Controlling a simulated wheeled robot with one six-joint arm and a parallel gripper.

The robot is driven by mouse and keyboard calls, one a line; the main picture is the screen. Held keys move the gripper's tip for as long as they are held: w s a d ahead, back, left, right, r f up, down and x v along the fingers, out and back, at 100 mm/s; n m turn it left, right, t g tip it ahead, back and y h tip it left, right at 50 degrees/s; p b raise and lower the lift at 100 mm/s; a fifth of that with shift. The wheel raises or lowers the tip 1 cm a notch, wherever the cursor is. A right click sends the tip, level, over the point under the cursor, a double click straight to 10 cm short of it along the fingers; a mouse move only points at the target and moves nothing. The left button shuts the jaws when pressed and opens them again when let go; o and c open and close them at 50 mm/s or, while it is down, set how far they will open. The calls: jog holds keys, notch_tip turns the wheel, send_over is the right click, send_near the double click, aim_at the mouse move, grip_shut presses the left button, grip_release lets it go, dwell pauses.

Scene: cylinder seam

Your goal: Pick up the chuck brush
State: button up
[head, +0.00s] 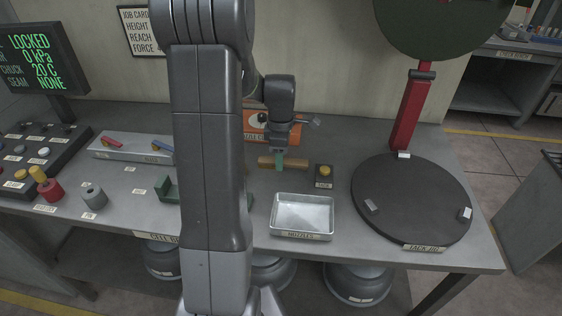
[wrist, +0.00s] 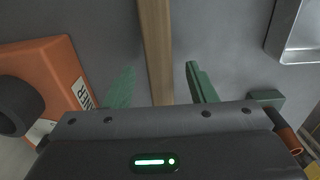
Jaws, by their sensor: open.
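A wooden bar, which looks like the chuck brush (head: 296,163), lies on the grey bench behind the metal tray. Its bristles cannot be made out. In the wrist view the wooden bar (wrist: 155,45) runs from the top edge down between my green fingers. My gripper (head: 279,158) points down over the middle of the bar. It also shows in the wrist view (wrist: 158,85), open, with one finger on each side of the wood and a gap visible on both sides. The lower end of the bar is hidden behind the gripper body.
An orange box (head: 257,122) stands close behind, and left of the fingers in the wrist view (wrist: 62,75). A metal tray labelled NOZZLES (head: 302,236) is in front.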

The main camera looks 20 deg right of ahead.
jog(key=shift+f, duration=0.85)
jog(key=c, duration=1.1)
jog(key=shift+r, duration=0.15)
